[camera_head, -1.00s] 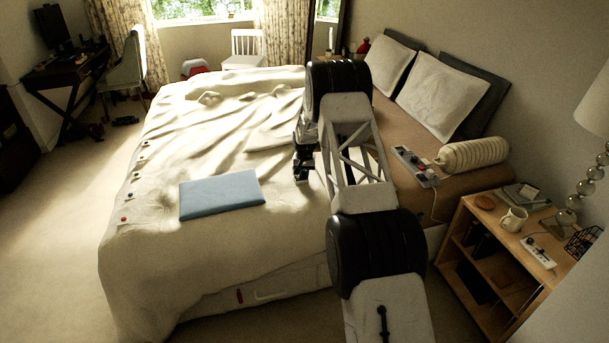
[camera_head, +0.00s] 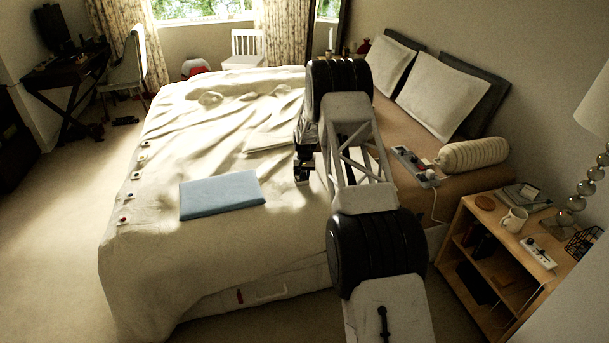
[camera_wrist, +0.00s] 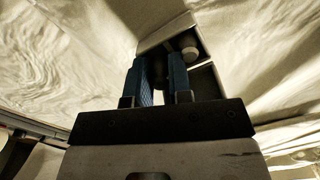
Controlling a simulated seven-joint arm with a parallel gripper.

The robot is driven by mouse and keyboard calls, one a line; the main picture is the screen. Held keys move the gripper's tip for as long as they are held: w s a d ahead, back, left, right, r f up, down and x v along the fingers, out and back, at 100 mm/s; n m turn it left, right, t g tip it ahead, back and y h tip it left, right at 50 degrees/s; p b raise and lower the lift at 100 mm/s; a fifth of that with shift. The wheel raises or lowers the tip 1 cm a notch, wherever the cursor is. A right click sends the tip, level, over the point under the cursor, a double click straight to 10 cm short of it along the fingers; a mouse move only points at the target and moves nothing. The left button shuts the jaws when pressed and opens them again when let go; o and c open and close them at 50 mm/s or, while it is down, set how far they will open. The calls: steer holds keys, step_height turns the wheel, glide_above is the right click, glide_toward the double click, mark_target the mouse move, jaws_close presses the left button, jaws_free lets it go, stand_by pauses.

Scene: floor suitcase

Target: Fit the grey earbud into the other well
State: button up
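In the wrist view the blue-padded fingers of my gripper (camera_wrist: 161,76) stand a little apart, over a small open case (camera_wrist: 163,36) with a pale rim and dark wells. A small grey rounded piece (camera_wrist: 188,45) shows in the case's far well, perhaps an earbud. The near well, right of the fingers, is mostly in shadow. Something dark shows between the fingers, and I cannot tell whether they grip it. In the head view my gripper (camera_head: 302,176) points down close over the bed, and the case is hidden from sight there.
The bed (camera_head: 160,255) has a wrinkled cream cover. A flat light-blue panel (camera_head: 222,195) lies left of my gripper, and a flat cream piece (camera_head: 268,140) lies behind it. Several small items line the bed's left edge. A bedside table (camera_head: 482,217) stands at right.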

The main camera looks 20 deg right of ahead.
step_height(320, 180, up, 12)
steer(key=shift+w, duration=0.2)
stand_by(0.4)
steer(key=shift+f, duration=0.1)
stand_by(0.4)
